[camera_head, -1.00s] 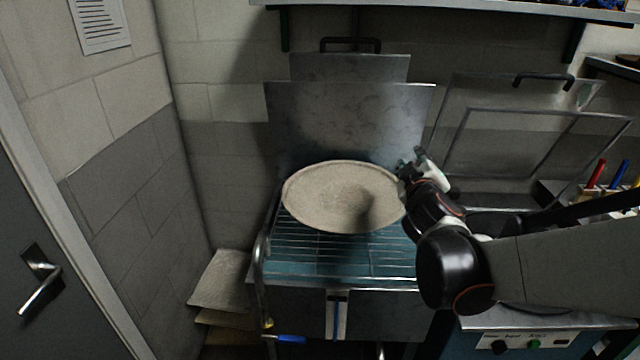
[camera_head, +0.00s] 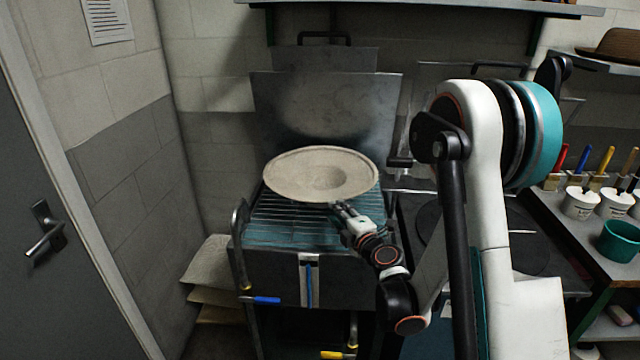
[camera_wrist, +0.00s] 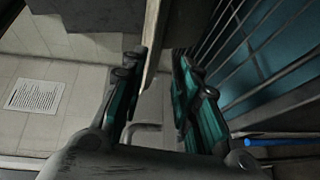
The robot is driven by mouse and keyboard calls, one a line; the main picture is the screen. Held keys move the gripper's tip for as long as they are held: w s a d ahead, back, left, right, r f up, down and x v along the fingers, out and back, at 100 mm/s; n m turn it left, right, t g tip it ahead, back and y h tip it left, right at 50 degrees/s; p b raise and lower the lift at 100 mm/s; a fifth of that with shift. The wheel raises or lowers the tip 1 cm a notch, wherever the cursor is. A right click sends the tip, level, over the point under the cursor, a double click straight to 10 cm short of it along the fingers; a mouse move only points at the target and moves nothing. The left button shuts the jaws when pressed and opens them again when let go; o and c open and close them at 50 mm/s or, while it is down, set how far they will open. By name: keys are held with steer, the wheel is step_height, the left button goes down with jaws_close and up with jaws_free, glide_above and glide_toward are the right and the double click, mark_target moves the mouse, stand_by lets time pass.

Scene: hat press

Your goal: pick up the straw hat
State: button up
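The straw hat (camera_head: 300,175) is a pale beige, wide-brimmed disc with a shallow hollow facing up. It is over the wire rack of the metal steamer. My gripper (camera_head: 342,211) is at the hat's front right brim. In the wrist view my gripper (camera_wrist: 157,85) has its two teal-padded fingers apart. A thin beige edge, apparently the hat brim (camera_wrist: 154,42), shows between them, with a gap on the right side. The hat's underside is hidden in the head view.
The wire rack (camera_head: 290,232) sits in the steamer, with its upright metal lid (camera_head: 325,110) behind. A blue-handled lever (camera_head: 262,300) is at the front. A hot plate (camera_head: 520,250) stands right, partly behind my arm. A bench with brushes and white pots (camera_head: 580,203) is farther right.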

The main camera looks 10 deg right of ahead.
mark_target(319, 196)
steer(key=p+x, duration=0.2)
steer(key=x, duration=0.5)
steer(key=shift+w+f, duration=0.1)
steer(key=shift+w, duration=0.15)
steer(key=b+x, duration=0.1)
steer(key=x, duration=0.4)
steer(key=shift+a+f+b, duration=0.25)
steer(key=shift+b, duration=0.15)
steer(key=shift+w, duration=0.4)
